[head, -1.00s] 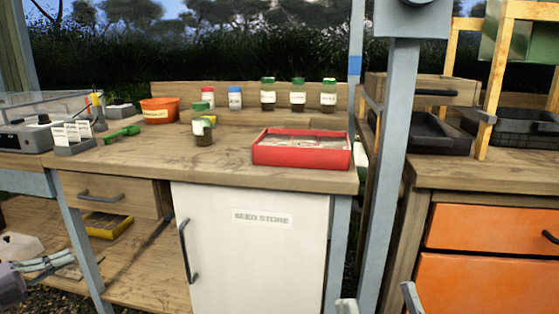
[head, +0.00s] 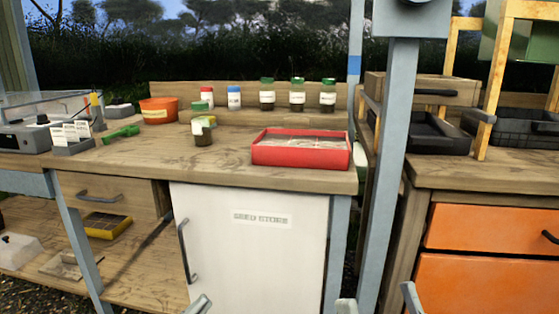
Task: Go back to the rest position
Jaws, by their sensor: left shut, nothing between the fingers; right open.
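My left gripper (head: 198,304) shows only as a grey fingertip at the bottom edge of the head view, in front of the white seed store door. It is shut with nothing in it. My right gripper (head: 379,302) shows as two fingertips set wide apart at the bottom edge, right of the seed store door. It is open and empty. The rest of both grippers is out of the picture.
The wooden bench (head: 120,168) holds a red tray (head: 300,160), several jars, an orange pot (head: 158,110) and a green scoop (head: 122,135). Below is the seed store cabinet (head: 255,260). A grey post (head: 393,180) stands before the orange drawers (head: 490,285).

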